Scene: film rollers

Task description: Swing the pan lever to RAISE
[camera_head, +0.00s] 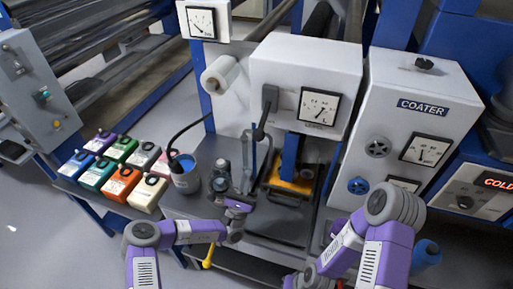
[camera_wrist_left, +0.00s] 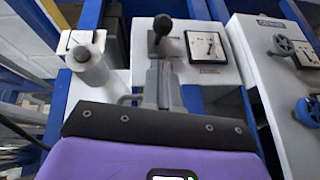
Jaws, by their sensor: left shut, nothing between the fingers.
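The pan lever (camera_head: 267,104) is a dark handle on the front left of a white box with a gauge. It hangs down in the head view, and its RAISE marking cannot be read. In the left wrist view the lever's black knob (camera_wrist_left: 162,25) is just beyond the fingertips. My left gripper (camera_head: 258,137) is shut and empty, just below the lever; its grey fingers (camera_wrist_left: 162,68) point at it. I cannot tell whether they touch. My right arm is at the lower right of the head view, with its gripper out of sight.
The white gauge box (camera_head: 345,70) stands over a yellow-orange block (camera_head: 290,186) in a dark tray. The COATER cabinet (camera_head: 420,110) with knobs is at right. A white roll (camera_head: 220,75) sticks out left of the lever.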

